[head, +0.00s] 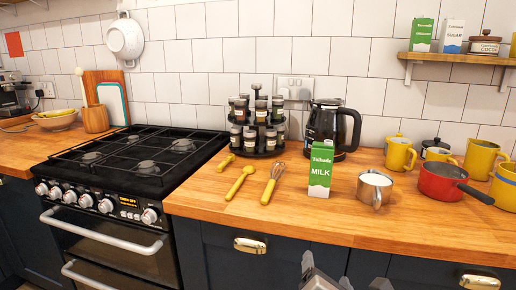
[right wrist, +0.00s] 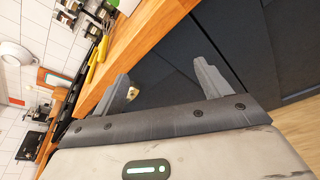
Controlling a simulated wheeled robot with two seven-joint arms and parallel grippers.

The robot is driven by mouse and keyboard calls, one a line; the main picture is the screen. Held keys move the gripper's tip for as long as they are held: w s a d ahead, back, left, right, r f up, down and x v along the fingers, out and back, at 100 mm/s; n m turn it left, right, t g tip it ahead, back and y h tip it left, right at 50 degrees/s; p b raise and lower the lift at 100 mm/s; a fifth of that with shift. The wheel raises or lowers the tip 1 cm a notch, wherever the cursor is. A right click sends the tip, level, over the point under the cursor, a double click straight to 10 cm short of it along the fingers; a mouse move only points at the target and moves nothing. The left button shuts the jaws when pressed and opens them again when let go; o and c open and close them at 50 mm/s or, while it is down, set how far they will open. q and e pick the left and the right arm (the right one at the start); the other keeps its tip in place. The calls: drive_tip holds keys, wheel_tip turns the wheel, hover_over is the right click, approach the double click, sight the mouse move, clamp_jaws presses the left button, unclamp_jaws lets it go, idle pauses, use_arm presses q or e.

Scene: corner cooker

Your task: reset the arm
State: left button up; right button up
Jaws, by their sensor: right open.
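My right gripper (head: 344,274) shows at the bottom edge of the head view, in front of the dark cabinet fronts and below the worktop's front edge. Its two grey fingers are spread apart with nothing between them. In the right wrist view the same gripper (right wrist: 163,84) is open and empty, with a dark cabinet door (right wrist: 175,60) beyond its fingers. It appears apart from the cabinet and the worktop. The rest of the right arm is out of the head view. My left gripper is in neither view.
The wooden worktop (head: 290,222) carries a milk carton (head: 321,170), a metal mug (head: 375,188), a red pan (head: 443,183), a whisk (head: 273,183), a spice rack (head: 258,122) and a kettle (head: 328,130). A black stove (head: 130,160) stands left. Cabinet handles (head: 250,245) stick out below the worktop.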

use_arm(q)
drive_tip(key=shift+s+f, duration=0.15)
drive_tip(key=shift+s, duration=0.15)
use_arm(e)
drive_tip(key=s+f+m+g+y, duration=0.2)
drive_tip(key=s+f+m, duration=0.6)
drive_tip(key=m, duration=0.4)
drive_tip(key=s+f+m+g+y, duration=0.2)
drive_tip(key=s+f+m, duration=0.5)
drive_tip(key=s+m, duration=0.4)
drive_tip(key=m+y, duration=0.1)
drive_tip(key=m, duration=0.1)
drive_tip(key=shift+s+f+m, duration=0.15)
drive_tip(key=shift+f+m, duration=0.15)
drive_tip(key=shift+f, duration=0.05)
